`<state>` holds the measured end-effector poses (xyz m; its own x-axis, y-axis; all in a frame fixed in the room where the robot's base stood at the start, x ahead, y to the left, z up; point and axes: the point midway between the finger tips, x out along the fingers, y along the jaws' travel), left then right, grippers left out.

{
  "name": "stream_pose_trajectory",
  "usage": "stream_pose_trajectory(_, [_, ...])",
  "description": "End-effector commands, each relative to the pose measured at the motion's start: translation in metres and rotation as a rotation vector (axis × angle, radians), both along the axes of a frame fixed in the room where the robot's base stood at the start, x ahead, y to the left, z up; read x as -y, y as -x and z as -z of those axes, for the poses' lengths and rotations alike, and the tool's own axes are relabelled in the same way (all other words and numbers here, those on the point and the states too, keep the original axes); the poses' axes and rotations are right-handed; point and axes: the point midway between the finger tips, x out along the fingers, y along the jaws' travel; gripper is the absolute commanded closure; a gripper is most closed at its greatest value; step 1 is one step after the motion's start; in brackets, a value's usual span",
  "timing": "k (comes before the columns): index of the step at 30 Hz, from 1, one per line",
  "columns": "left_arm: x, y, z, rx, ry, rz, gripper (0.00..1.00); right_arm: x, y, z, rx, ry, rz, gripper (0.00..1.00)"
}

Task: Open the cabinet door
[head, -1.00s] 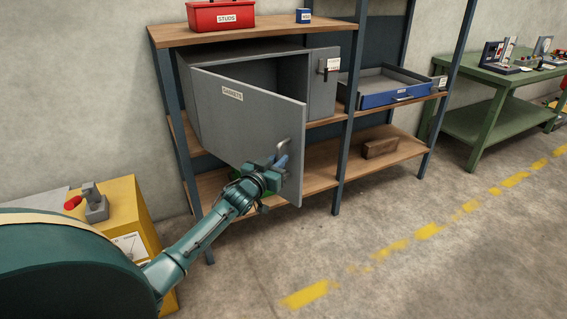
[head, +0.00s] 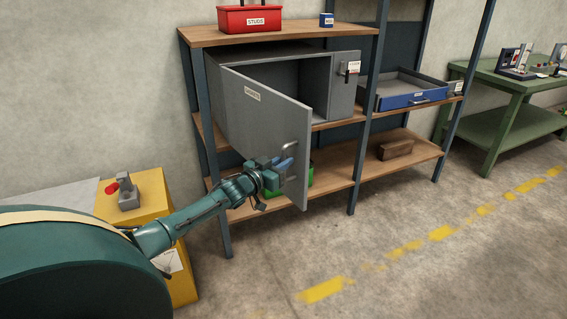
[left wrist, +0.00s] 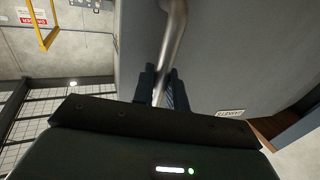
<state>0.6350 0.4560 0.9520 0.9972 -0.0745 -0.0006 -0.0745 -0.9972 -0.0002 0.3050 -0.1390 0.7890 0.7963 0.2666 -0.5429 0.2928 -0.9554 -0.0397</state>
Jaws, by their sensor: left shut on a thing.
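The grey cabinet door (head: 262,128), with a white label, stands partly open, swung out from the grey cabinet (head: 342,92) on the shelf, and the dark interior shows behind it. A metal bar handle (head: 291,148) is on the door near its free edge. My left gripper (head: 283,166) is at the handle. In the left wrist view, the handle (left wrist: 174,40) passes between the fingers of my left gripper (left wrist: 165,90), which is shut on it. The door (left wrist: 235,55) fills the right of that view. My right gripper is not seen.
The shelf rack (head: 365,165) holds a red STUDS box (head: 250,18), a blue drawer (head: 405,98), a brown block (head: 395,149) and a green item (head: 300,180) behind the door. The floor (head: 400,260) at right is clear.

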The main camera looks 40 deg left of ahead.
Motion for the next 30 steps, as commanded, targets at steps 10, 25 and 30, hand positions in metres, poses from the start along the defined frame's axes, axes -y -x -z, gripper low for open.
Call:
stream_pose_trajectory(10, [-0.004, -0.001, -0.004, 0.005, -0.002, -0.006, 0.75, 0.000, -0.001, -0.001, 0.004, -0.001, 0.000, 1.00])
stream_pose_trajectory(25, [-0.002, 0.010, 0.000, 0.000, 0.001, -0.002, 0.68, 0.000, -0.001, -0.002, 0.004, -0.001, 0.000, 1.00])
stream_pose_trajectory(30, [-0.003, 0.036, 0.001, -0.003, 0.000, -0.002, 0.68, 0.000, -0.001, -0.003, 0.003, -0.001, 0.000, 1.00])
